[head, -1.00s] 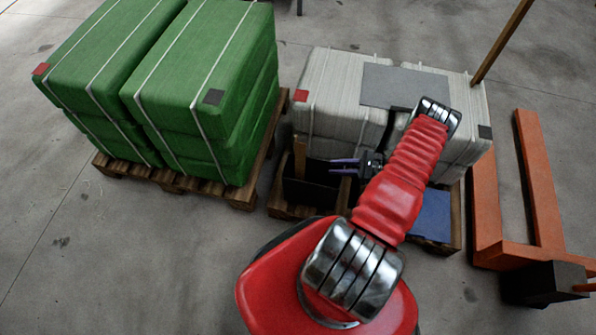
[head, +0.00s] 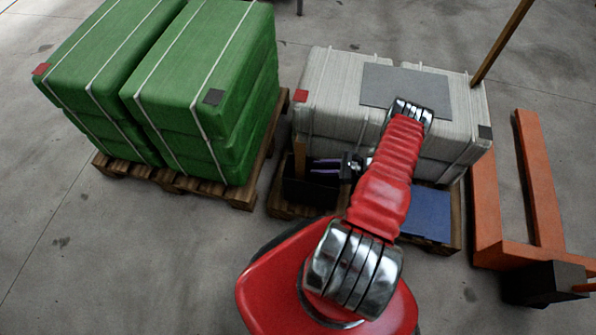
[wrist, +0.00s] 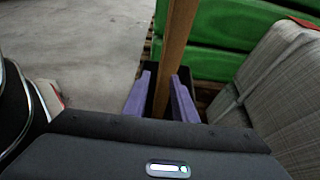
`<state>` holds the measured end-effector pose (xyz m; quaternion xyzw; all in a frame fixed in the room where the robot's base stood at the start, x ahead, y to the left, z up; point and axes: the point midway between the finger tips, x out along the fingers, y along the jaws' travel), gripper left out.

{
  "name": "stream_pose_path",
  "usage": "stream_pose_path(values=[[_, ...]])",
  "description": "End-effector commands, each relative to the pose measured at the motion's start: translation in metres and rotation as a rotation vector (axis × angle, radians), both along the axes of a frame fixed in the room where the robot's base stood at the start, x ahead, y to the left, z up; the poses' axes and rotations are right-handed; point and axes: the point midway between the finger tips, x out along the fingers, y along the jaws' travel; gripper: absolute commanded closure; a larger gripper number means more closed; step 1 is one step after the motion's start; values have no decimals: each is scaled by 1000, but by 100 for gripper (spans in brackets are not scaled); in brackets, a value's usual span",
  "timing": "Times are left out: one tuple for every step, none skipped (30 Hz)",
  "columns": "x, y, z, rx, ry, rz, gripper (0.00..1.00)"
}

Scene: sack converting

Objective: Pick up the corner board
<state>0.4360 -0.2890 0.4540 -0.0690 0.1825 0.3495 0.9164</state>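The corner board is a narrow brown upright strip (head: 299,158) standing in a black open bin (head: 310,192) in front of the grey sacks. In the wrist view the corner board (wrist: 176,45) rises, slightly tilted in the picture, between the two purple fingers. My gripper (head: 324,166) points left toward the board in the head view, with its fingers apart and their tips just short of it. In the wrist view my gripper (wrist: 161,88) is open, with no visible contact on the board. The board's lower end is hidden in the bin.
Strapped grey sacks (head: 335,85) with a grey sheet (head: 405,88) on top stand close behind my gripper. Green sacks (head: 190,80) on a pallet (head: 240,197) stand to the left. A blue pad (head: 427,215) lies right of my arm. An orange pallet jack (head: 540,180) stands at far right.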

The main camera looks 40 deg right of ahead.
Motion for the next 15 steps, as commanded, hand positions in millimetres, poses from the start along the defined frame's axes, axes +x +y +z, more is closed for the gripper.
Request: stream_pose_path(values=[[3, 3, -2, 0, 0, 1, 75], [4, 4, -2, -1, 0, 1, 75], [5, 5, -3, -1, 0, 1, 75], [6, 5, -3, -1, 0, 1, 75], [6, 5, -3, -1, 0, 0, 75], [6, 5, -3, -1, 0, 0, 75], [6, 5, -3, -1, 0, 0, 75], [6, 5, -3, -1, 0, 0, 75], [6, 5, -3, -1, 0, 0, 75], [6, 5, -3, -1, -1, 0, 75], [6, 5, -3, -1, -1, 0, 75], [6, 5, -3, -1, -1, 0, 75], [6, 5, -3, -1, -1, 0, 75], [7, 6, -4, -1, -1, 0, 75], [8, 7, -5, 0, 0, 1, 75]])
